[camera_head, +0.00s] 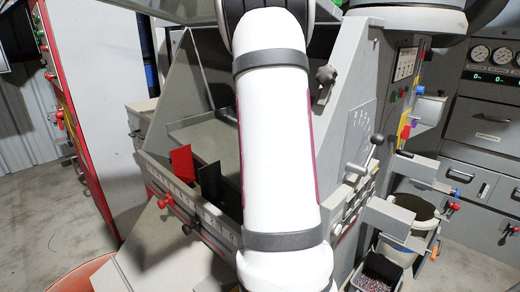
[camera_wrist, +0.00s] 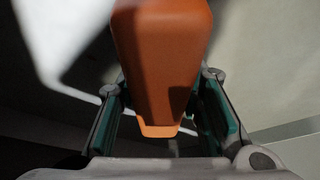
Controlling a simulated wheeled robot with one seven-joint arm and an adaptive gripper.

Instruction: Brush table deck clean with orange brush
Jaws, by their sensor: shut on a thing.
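The orange brush (camera_wrist: 162,50) fills the upper middle of the wrist view, with its narrower end pointing down toward the palm. My gripper (camera_wrist: 160,112) has its green-lined fingers on either side of the brush and is shut on it. The brush's bristles are not visible. In the head view, my white arm covers the middle of the picture and hides the gripper and the brush. The grey table deck (camera_head: 203,128) shows left of my arm, inside the machine; the rest of it is hidden. Dark shadow keeps me from telling whether the brush touches the deck.
A red plate (camera_head: 182,162) and a black plate (camera_head: 210,183) stand at the deck's front edge.

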